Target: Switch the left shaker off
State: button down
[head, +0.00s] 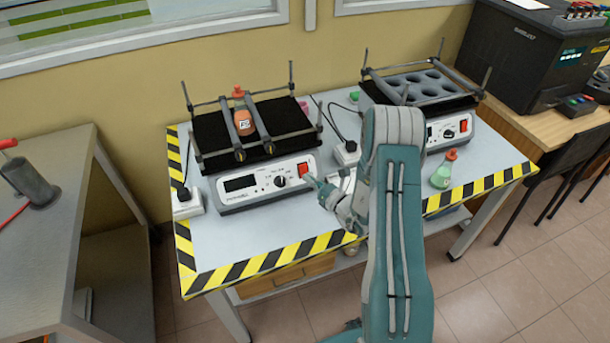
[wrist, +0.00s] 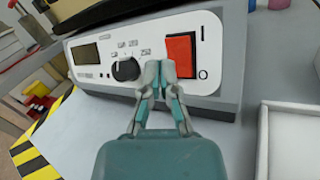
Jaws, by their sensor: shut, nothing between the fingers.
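The left shaker (head: 240,205) stands on the table with a white front panel, a dark display, a black knob (head: 280,181) and a red rocker switch (head: 303,169) at the panel's right end. A bottle with an orange cap (head: 243,122) lies on its black platform. In the wrist view the red switch (wrist: 181,56) sits between a line mark above and an O mark below at its right. My gripper (head: 308,179) is shut and empty, its tips (wrist: 158,72) just left of the switch's lower part. I cannot tell whether they touch the panel.
A right shaker (head: 440,130) with its own red switch stands on the same table (head: 260,233). A green bottle (head: 441,172) stands in front of it. A white tray (wrist: 292,140) lies right of the left shaker. Yellow-black tape marks the table edge.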

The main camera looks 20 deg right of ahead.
jog(key=s+r, duration=0.1)
jog(key=s, duration=0.1)
jog(key=s+r, duration=0.1)
jog(key=s, duration=0.1)
jog(key=shift+r, duration=0.4)
